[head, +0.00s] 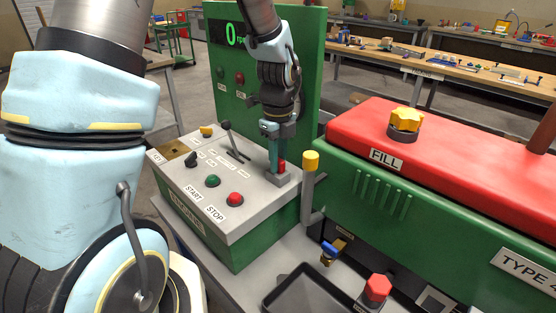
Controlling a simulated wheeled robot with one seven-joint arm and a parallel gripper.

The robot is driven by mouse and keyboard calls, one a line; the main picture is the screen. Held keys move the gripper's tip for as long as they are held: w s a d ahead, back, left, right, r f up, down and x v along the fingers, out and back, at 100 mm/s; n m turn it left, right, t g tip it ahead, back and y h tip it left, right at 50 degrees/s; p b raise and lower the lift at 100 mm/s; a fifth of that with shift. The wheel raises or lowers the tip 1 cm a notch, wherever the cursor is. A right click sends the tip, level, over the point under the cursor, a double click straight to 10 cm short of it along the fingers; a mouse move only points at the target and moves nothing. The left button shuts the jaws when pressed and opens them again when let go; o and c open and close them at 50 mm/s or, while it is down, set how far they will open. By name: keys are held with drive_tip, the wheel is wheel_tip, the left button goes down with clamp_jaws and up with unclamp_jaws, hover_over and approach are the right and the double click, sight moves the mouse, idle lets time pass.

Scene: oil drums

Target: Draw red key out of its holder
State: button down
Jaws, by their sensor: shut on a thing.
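The red key (282,166) stands in a small grey holder (283,179) at the right end of the control box top. My gripper (276,163) reaches down from above with its fingers at the key, and is shut on it. The fingers hide the key's left side and upper part. Only a small red piece shows, just above the holder. I cannot tell how deep the key sits in the holder.
The control box (237,205) carries a black lever (229,132), a green START button (212,181) and a red STOP button (235,199). A yellow-topped lever (310,165) stands close right of the holder. A green panel (300,75) rises behind; a red-topped machine (460,150) stands right.

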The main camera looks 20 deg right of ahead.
drive_tip(key=shift+r+p, duration=0.9)
drive_tip(key=shift+r, duration=0.05)
idle(0.5)
drive_tip(key=shift+r+p, duration=1.9)
drive_tip(key=shift+r, duration=0.2)
